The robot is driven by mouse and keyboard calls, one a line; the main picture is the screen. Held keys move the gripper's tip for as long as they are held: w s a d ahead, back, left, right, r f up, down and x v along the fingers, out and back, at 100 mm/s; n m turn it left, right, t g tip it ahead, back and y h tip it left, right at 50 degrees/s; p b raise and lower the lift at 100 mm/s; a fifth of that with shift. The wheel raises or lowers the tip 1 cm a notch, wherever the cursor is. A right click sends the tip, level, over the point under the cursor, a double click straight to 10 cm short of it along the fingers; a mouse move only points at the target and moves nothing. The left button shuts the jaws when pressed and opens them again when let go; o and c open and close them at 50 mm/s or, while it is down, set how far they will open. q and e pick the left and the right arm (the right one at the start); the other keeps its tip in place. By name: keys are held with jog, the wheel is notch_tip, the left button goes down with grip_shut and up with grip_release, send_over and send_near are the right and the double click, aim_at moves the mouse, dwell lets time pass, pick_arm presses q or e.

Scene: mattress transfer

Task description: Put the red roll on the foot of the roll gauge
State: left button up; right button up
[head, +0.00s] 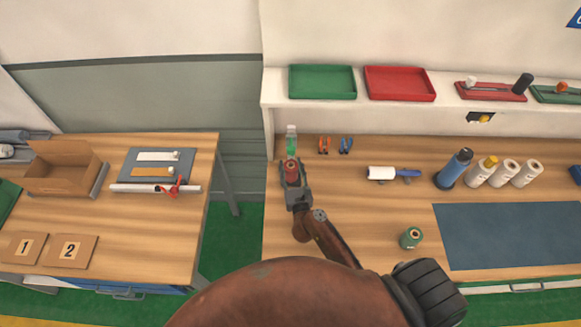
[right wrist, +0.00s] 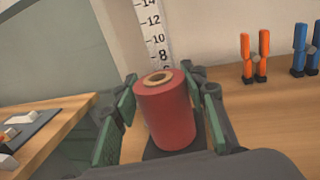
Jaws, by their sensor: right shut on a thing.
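The red roll (right wrist: 166,112) stands upright between the green-padded fingers of my right gripper (right wrist: 165,118), which is shut on it. In the head view the red roll (head: 291,170) is at the left end of the right-hand bench, in my right gripper (head: 291,178). The roll gauge's white scale (right wrist: 152,35) rises just behind the roll, with its numbers showing. The gauge's dark foot (right wrist: 150,153) shows partly beneath the roll; whether the roll touches it I cannot tell. My left gripper is not in view.
A green roll (head: 412,237) stands nearer the front, left of a blue mat (head: 510,235). Trays line the shelf (head: 360,103) behind. The bench between pliers and green roll is mostly clear.

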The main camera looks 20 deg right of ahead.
jog(key=shift+f, duration=0.1)
jog(key=o, duration=1.5)
jog(key=shift+r, duration=0.2)
jog(key=b+v, duration=0.1)
jog(key=v, duration=1.1)
